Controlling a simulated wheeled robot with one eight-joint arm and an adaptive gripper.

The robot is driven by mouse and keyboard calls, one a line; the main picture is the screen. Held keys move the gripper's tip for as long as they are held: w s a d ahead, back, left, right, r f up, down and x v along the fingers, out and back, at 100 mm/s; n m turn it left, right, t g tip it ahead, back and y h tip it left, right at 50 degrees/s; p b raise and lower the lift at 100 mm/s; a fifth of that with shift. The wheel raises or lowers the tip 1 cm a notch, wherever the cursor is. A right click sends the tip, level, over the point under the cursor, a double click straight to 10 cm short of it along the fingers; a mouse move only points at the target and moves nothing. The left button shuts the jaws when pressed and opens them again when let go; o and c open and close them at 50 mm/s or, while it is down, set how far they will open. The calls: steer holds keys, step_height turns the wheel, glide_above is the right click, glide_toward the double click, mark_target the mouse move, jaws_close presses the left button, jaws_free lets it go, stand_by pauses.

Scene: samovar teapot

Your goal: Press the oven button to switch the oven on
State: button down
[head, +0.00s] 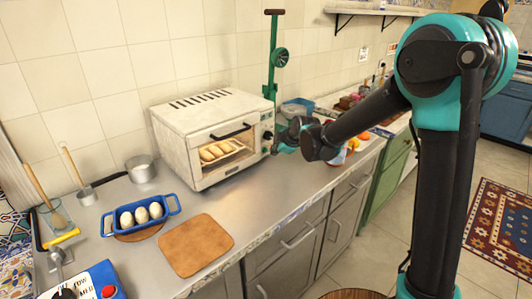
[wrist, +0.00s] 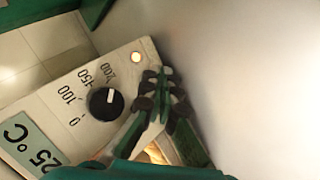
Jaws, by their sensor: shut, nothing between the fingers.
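The cream oven (head: 170,145) stands on the steel counter, with bread rolls (head: 222,149) visible behind its door window. Its control panel (head: 265,137) is on the right of the front.
A blue dish (head: 170,203) of white oval pieces, a brown board (head: 195,244) and pans (head: 140,168) are on the left. A blue appliance with a red button (head: 109,291) is at front left.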

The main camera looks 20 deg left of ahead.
steer(key=shift+s+d, duration=0.1)
steer(key=shift+d, duration=0.1)
steer(key=shift+s+d, duration=0.5)
steer(key=shift+d, duration=0.3)
steer(key=shift+s+d, duration=0.5)
steer(key=shift+d, duration=0.35)
steer(key=shift+s+d, duration=0.5)
steer(key=shift+d, duration=0.3)
